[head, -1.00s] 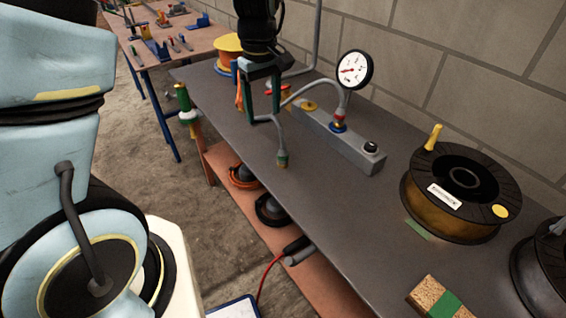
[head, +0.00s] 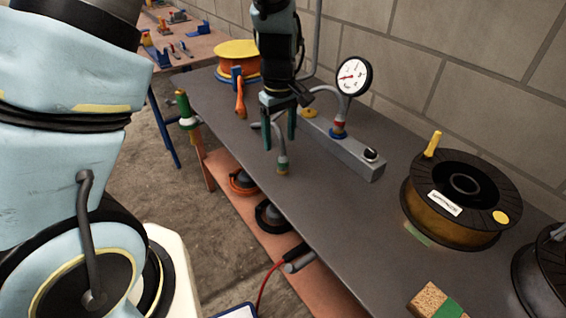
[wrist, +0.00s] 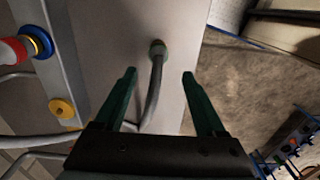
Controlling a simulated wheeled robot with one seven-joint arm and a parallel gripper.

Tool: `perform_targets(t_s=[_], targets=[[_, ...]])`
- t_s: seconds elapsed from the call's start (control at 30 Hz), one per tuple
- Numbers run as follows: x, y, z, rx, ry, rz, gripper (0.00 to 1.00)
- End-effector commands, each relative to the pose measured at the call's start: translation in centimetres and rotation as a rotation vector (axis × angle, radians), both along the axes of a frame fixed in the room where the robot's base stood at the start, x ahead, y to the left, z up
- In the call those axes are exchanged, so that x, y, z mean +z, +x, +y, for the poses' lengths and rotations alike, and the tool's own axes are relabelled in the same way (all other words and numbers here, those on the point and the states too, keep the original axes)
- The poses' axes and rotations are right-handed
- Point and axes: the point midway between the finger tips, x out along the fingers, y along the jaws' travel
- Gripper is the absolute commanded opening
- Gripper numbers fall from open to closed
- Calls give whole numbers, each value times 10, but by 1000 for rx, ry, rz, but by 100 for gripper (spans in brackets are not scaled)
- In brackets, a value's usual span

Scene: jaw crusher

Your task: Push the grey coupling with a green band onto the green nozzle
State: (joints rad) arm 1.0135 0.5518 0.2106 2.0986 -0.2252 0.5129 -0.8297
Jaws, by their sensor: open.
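The grey coupling with a green band (head: 282,165) is at the end of a grey hose, near the front edge of the dark bench. It also shows in the wrist view (wrist: 158,48), just beyond my fingertips. My gripper (head: 279,146) is open and empty, pointing down above the coupling. In the wrist view its two green fingers (wrist: 159,72) stand either side of the hose, apart from it. A green upright piece with a brass-coloured top (head: 183,106) stands at the bench's left end; it may be the green nozzle, but I cannot tell for sure.
A grey manifold block (head: 350,156) with a pressure gauge (head: 352,76) and a yellow fitting (head: 308,112) lies behind the coupling. A large spool (head: 462,195) stands to the right, and an orange-handled tool (head: 240,98) to the left. The bench middle is clear.

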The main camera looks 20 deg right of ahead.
Motion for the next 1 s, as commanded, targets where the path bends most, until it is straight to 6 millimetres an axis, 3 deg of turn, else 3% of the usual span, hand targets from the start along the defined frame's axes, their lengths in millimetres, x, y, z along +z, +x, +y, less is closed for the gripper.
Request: perform_targets(t_s=[0.47, 0.8, 1.0], targets=[[-10, -2, -1, -2, 1, 1, 73], [-51, -8, -4, -1, 3, 1, 73], [-59, -8, -5, -1, 0, -2, 73]])
